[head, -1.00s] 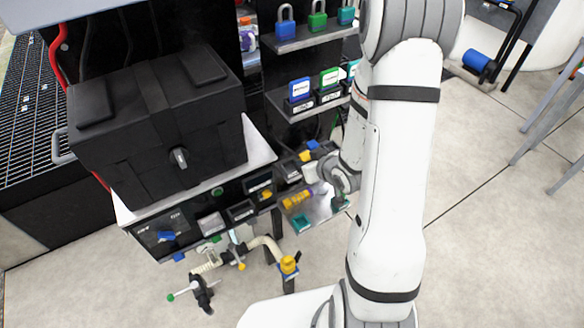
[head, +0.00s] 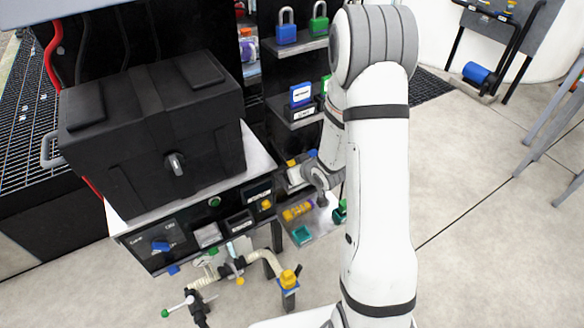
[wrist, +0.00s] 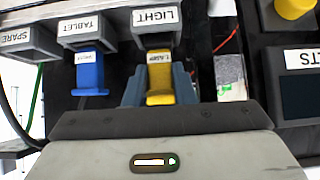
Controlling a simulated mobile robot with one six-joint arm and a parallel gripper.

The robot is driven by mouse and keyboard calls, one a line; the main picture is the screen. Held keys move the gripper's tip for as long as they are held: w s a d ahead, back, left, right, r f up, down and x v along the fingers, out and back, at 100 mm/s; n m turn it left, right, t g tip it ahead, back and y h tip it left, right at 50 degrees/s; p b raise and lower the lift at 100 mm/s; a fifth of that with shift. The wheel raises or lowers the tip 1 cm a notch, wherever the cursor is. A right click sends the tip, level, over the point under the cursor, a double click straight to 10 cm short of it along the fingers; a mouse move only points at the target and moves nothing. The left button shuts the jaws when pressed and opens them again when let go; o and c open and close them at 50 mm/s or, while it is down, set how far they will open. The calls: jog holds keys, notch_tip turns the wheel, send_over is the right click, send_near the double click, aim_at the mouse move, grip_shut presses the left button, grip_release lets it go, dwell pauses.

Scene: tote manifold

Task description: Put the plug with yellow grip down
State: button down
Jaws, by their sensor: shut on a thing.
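The plug with yellow grip (wrist: 159,84) is in the wrist view, just under the front of the housing labelled LIGHT (wrist: 156,22). A small white label is on its upper part. My gripper (wrist: 158,92) has its blue-grey fingers on both sides of the plug and is shut on it. I cannot tell whether the plug's hidden end sits inside the LIGHT housing or only lies in front of it. In the head view my wrist is at the right end of the bench, and the fingers and plug cannot be made out.
A blue plug (wrist: 89,72) hangs at the TABLET housing (wrist: 85,28), left of the yellow one. A SPARE housing (wrist: 22,42) is farther left. A tray (head: 325,222) holds a yellow item and a teal block (head: 301,236). A black case (head: 150,135) covers the bench's left part.

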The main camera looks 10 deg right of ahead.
jog(key=shift+w+a+r+g+p, duration=0.2)
jog(key=shift+w+r+g+p, duration=0.15)
jog(key=shift+r+g+p, duration=0.45)
jog(key=shift+w+a+g+h+p, duration=0.1)
jog(key=shift+w+g+h+p, duration=0.3)
jog(key=shift+g+p, duration=0.55)
jog(key=shift+f, duration=1.2)
jog(key=shift+f+b, duration=0.1)
jog(key=shift+b, duration=0.25)
jog(key=c, duration=1.2)
grip_release()
